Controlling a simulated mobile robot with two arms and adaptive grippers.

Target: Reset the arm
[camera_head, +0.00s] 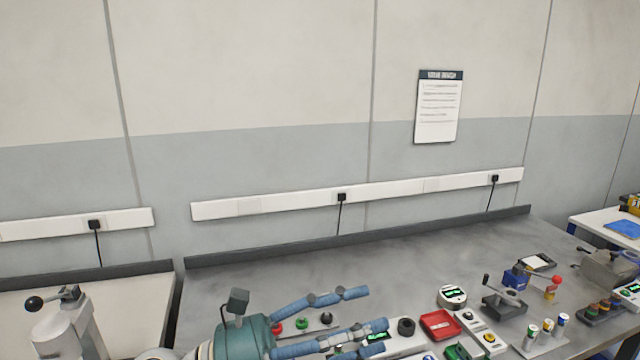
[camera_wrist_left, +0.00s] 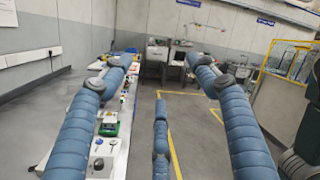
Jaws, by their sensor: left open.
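My left gripper (camera_head: 362,314) shows at the bottom of the head view, a teal body with blue padded fingers. The fingers are spread apart with nothing between them, over the near part of the grey workbench (camera_head: 290,275). In the left wrist view the gripper (camera_wrist_left: 165,75) is also open, its blue fingers wide apart on the left, right and lower middle. Past them lie the floor and a row of bench devices. My right gripper is not in view.
A red tray (camera_head: 440,325), a round gauge (camera_head: 452,297), a blue device (camera_head: 515,277) and several batteries (camera_head: 547,327) stand on the bench to the right. A lever machine (camera_head: 68,325) stands at the left. The bench's back strip is clear. Yellow floor lines (camera_wrist_left: 175,160) mark open floor.

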